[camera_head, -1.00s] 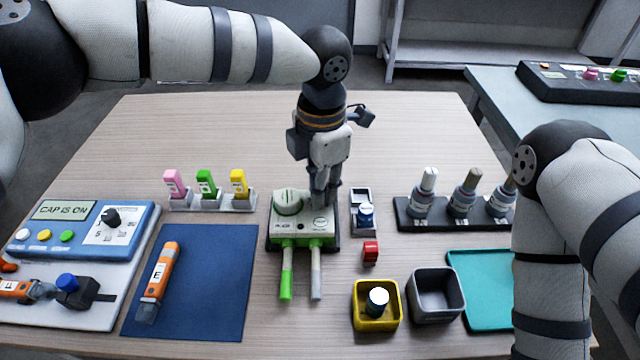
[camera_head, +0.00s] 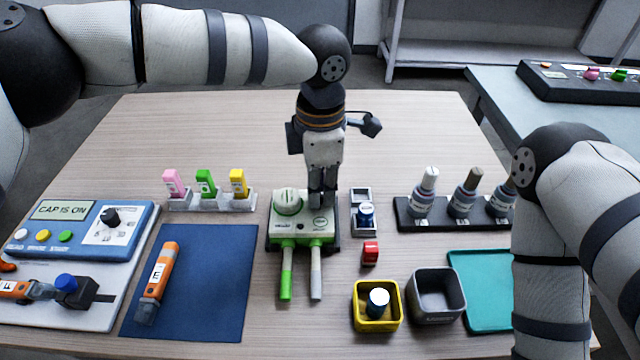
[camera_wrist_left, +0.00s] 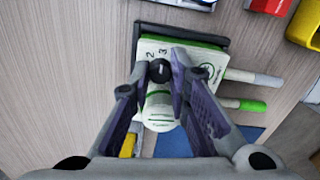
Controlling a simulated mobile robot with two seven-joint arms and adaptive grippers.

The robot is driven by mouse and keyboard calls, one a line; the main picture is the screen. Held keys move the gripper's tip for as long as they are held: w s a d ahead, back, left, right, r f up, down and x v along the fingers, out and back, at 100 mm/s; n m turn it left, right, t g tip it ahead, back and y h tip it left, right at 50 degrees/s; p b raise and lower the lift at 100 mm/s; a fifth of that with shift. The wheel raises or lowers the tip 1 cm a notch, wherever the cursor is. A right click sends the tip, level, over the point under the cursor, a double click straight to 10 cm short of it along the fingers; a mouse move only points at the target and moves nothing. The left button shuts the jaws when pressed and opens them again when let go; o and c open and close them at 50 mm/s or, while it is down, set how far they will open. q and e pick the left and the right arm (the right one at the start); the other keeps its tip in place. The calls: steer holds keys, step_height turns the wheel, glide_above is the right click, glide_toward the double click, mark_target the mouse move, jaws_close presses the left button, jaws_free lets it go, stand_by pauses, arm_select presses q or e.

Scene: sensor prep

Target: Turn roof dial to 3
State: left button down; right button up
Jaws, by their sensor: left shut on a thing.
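The white and green device (camera_head: 281,225) stands near the middle of the table, with two leg-like rods, one green and one white, pointing to the front. Its black roof dial (camera_wrist_left: 160,70) shows in the left wrist view between my fingertips, with the printed numbers 2 and 3 beside it. In the head view the dial is hidden by my fingers. My left gripper (camera_head: 322,200) points straight down onto the device's roof and is shut on the dial; it also shows in the left wrist view (camera_wrist_left: 161,68). I cannot tell which number the dial points to. My right gripper is out of view.
A blue mat (camera_head: 225,290) with an orange tool (camera_head: 158,280) lies to the left. A small tray (camera_head: 361,195), a red block (camera_head: 370,254), a yellow bin (camera_head: 361,318) and a grey bin (camera_head: 436,312) stand close on the right. Space behind the device is clear.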

arm_select(q)
steer(key=c, duration=1.8)
jaws_free()
step_height(320, 180, up, 12)
steer(key=shift+s, duration=0.15)
